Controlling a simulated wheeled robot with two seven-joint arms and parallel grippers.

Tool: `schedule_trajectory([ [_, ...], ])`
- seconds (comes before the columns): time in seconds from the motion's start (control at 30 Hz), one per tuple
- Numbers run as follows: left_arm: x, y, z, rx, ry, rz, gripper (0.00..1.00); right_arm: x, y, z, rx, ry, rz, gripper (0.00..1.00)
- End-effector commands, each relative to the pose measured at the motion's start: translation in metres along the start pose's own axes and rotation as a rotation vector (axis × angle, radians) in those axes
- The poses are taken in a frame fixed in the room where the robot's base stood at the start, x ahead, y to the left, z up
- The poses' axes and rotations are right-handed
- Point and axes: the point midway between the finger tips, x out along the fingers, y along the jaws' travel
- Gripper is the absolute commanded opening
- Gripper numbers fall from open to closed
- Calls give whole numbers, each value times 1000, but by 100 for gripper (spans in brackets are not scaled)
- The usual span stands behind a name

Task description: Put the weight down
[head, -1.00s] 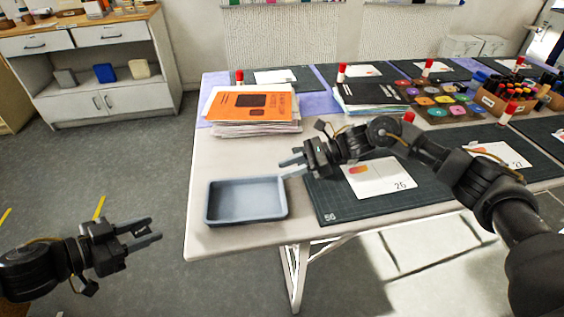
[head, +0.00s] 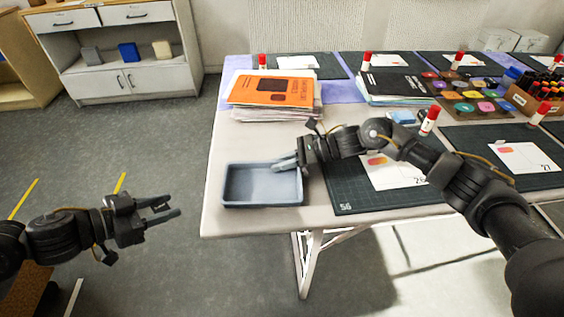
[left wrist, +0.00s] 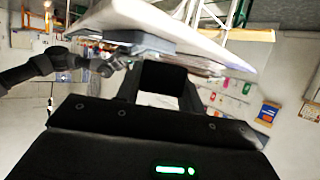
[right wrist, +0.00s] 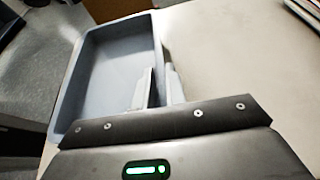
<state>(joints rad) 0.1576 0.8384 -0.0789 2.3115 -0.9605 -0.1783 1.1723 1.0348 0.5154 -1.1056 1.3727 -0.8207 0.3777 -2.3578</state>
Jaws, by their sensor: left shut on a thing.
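My left gripper (head: 158,208) is at the left of the head view, over the floor and away from the table. In the left wrist view, its fingers are on either side of a dark squarish block (left wrist: 163,79), which looks like the weight. In the head view the block is hard to tell from the dark gripper. My right gripper (head: 285,163) is at the right rim of the grey-blue tray (head: 232,203). The tray looks empty.
The white table (head: 225,148) holds a paper stack with an orange booklet (head: 272,90) behind the tray. A dark cutting mat (head: 350,205) lies right of it, with a card and a glue stick (head: 428,121). Bare tabletop shows behind the tray. A cabinet (head: 130,80) stands at the back left.

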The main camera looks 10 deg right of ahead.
Motion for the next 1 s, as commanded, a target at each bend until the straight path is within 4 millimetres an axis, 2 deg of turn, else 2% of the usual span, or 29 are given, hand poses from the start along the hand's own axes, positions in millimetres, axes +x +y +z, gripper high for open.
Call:
schedule_trajectory([
  [0.1,0,0,-1,1,2,-1,6,0,0,0,0,0,0,0],
  [0.33,0,0,-1,1,2,0,6,0,0,0,0,0,0,0],
  [0.47,9,-4,-8,6,5,6,6,0,0,0,0,0,0,0],
  [0.57,27,-7,-20,15,8,26,6,0,0,0,0,0,0,0],
  [0.77,79,-7,-63,50,9,109,6,0,0,0,0,0,0,0],
  [0.9,113,2,-96,80,5,182,6,0,0,0,0,0,0,0],
  [1.0,130,10,-116,97,3,226,6,0,0,0,0,0,0,0],
])
